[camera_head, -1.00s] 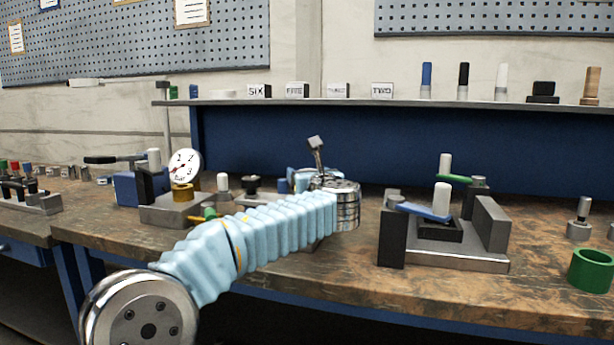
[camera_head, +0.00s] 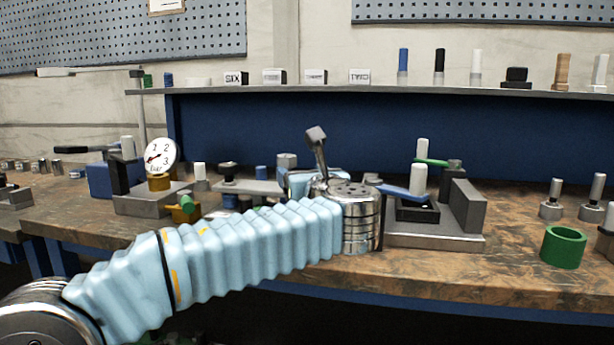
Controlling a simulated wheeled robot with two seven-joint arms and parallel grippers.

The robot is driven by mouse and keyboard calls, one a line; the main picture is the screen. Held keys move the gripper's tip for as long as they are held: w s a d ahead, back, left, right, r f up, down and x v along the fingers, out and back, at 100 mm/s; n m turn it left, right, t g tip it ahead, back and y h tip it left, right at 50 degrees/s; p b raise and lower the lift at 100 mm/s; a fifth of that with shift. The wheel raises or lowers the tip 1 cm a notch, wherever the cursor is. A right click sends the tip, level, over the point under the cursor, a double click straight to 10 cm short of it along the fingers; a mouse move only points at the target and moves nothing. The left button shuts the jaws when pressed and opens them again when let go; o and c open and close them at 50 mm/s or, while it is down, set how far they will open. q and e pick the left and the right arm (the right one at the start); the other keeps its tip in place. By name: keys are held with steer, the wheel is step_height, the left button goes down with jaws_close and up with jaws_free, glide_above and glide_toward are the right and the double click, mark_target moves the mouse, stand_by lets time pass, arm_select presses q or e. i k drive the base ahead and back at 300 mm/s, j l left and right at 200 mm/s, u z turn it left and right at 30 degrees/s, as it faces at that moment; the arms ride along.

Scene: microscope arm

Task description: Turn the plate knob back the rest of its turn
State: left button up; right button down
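My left arm reaches in from the lower left, and its silver wrist (camera_head: 360,218) hides my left gripper's fingers, so I cannot see what they touch. A grey metal plate (camera_head: 250,188) lies behind the arm, partly covered by it. On it stands a small black-topped knob (camera_head: 228,172), and a hexagonal metal knob (camera_head: 287,160) rises farther right; I cannot tell for sure which is the plate knob, or how far it is turned. My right gripper is not in view.
A gauge stand (camera_head: 160,158) with a brass, green-handled valve (camera_head: 186,208) stands left. A fixture with a blue lever (camera_head: 403,193) and grey block (camera_head: 467,207) is just right of my wrist. A green ring (camera_head: 563,247) stands farther right. Bare bench (camera_head: 440,272) shows in front.

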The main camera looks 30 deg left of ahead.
mark_target(228, 170)
steer(key=k+l, duration=0.35)
steer(key=l, duration=0.2)
steer(key=k+l, duration=0.35)
steer(key=l, duration=0.15)
